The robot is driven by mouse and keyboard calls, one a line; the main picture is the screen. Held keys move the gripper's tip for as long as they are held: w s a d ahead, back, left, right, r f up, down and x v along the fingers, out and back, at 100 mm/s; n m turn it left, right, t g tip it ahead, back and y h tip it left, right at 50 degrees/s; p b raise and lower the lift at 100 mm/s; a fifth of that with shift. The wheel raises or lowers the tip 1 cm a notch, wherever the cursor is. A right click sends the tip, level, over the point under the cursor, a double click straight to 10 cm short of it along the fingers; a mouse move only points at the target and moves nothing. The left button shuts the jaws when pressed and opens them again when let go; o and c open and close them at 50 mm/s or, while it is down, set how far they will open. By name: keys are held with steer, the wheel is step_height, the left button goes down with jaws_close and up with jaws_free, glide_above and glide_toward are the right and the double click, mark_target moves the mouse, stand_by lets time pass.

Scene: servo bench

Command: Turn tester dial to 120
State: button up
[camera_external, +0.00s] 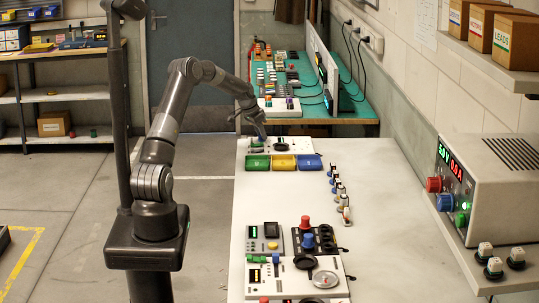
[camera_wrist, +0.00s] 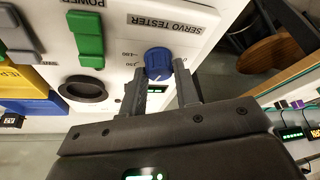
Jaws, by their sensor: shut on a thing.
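The servo tester (camera_wrist: 120,60) is a white panel that appears upside down in the wrist view, with a "SERVO TESTER" label. Its blue dial (camera_wrist: 158,60) carries a white pointer line, with small scale marks beside it, too small to read surely. My gripper (camera_wrist: 162,70) is shut on the blue dial, one finger on each side. A small display below the dial is partly hidden by a finger. In the external view, my gripper (camera_external: 263,139) reaches down to the tester (camera_external: 299,143) at the bench's far end; the dial is hidden there.
A green block (camera_wrist: 88,36) near the "POWER" label and a black round socket (camera_wrist: 83,90) sit beside the dial. The bench's middle (camera_external: 285,192) is clear.

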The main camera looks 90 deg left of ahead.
steer(key=shift+a+m+h, duration=0.1)
steer(key=shift+m+h, duration=0.4)
steer(key=shift+m, duration=0.6)
steer(key=o, duration=1)
steer(key=shift+c, duration=0.2)
steer(key=v, duration=1)
steer(key=shift+s+r, duration=0.3)
steer(key=shift+s, duration=0.05)
